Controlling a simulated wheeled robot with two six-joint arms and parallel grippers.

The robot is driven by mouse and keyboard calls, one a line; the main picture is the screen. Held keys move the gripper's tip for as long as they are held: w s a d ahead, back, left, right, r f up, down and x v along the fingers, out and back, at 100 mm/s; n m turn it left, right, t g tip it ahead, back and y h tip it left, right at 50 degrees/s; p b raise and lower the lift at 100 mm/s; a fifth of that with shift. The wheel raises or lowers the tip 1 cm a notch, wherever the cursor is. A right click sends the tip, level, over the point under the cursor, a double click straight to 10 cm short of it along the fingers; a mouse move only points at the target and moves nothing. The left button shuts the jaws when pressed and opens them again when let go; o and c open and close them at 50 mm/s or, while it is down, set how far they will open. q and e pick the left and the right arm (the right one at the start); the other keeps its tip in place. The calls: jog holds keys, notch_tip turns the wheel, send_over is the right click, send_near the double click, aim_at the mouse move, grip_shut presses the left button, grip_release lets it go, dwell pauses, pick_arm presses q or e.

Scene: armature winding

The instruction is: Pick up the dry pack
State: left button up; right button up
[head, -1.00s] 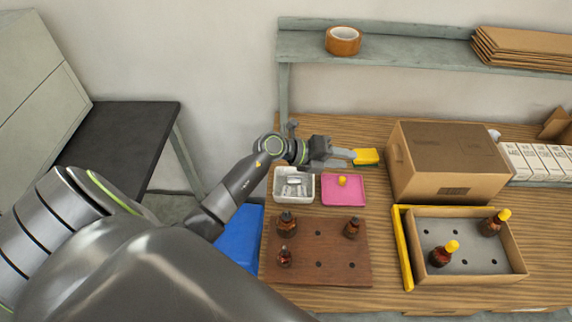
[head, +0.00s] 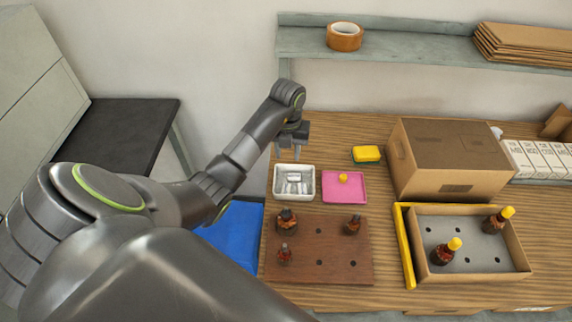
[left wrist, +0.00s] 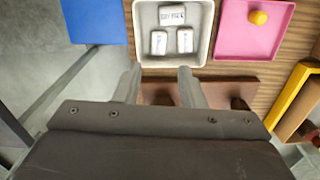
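Small white dry packs (head: 294,177) lie in a white tray (head: 279,194) on the wooden table. The left wrist view shows three packs; one lies crosswise with dark lettering like "DRY PACK" (left wrist: 172,15), and two stand lengthwise below it. My left gripper (head: 291,154) points down over the tray's far edge, above it and apart from the packs. In the left wrist view its fingers (left wrist: 159,72) are spread with nothing between them. My right gripper is not in view.
A pink tray (head: 350,194) with a yellow cap is right of the white tray. A yellow sponge (head: 366,153), cardboard box (head: 452,160) and brown bottle rack (head: 340,258) are nearby. A box with yellow-capped bottles (head: 470,272) is at right.

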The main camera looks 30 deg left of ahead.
pick_arm(q)
jog(key=b, duration=0.6)
send_over(287, 184)
notch_tip(287, 184, down, 10)
jog(key=shift+r, duration=0.25)
notch_tip(287, 184, down, 5)
jog(key=b, duration=0.4)
jog(key=shift+f+b, duration=0.1)
jog(key=shift+b, duration=0.25)
jog(key=c, duration=0.6)
